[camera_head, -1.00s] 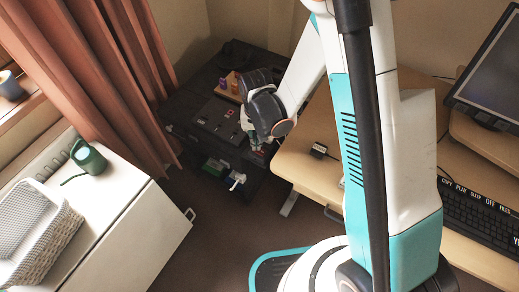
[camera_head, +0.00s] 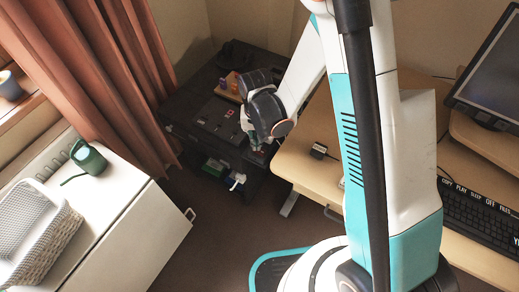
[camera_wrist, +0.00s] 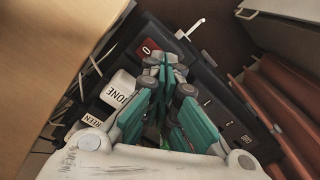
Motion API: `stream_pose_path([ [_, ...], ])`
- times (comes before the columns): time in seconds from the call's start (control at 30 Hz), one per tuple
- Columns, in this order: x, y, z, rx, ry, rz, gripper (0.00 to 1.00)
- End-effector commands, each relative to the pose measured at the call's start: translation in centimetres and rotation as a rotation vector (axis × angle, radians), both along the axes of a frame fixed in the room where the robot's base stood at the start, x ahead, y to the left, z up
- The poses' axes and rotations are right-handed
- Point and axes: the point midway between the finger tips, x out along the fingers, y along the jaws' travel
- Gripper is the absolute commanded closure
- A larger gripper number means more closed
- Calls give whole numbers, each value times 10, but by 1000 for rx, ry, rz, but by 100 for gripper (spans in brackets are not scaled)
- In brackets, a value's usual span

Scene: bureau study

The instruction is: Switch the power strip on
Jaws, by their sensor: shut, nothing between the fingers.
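In the wrist view a long black panel (camera_wrist: 226,108) runs diagonally under my gripper (camera_wrist: 168,62), with a red switch marked 0 (camera_wrist: 150,49) near its upper end. It looks like the power strip, though my fingers hide its middle. The fingers are shut and empty, with their tips just right of the red switch. I cannot tell whether they touch it. In the head view my gripper (camera_head: 257,146) points down at the front right of the black cabinet top (camera_head: 200,91), and the strip is not clearly seen there.
A dark boxy device (camera_head: 217,119) lies on the cabinet, left of my gripper. The wooden desk (camera_head: 310,170) is close on the right. White labelled blocks (camera_wrist: 119,90) sit beside the panel. A curtain (camera_head: 115,70) and a white cabinet (camera_head: 135,225) stand to the left.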

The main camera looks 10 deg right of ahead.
Motion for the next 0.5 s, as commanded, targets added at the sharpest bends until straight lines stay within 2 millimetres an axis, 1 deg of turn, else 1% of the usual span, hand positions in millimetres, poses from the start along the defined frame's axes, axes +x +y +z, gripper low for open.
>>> stream_pose_path([
  [0.5, 0, 0, -7, 0, 0, 0, 100],
])
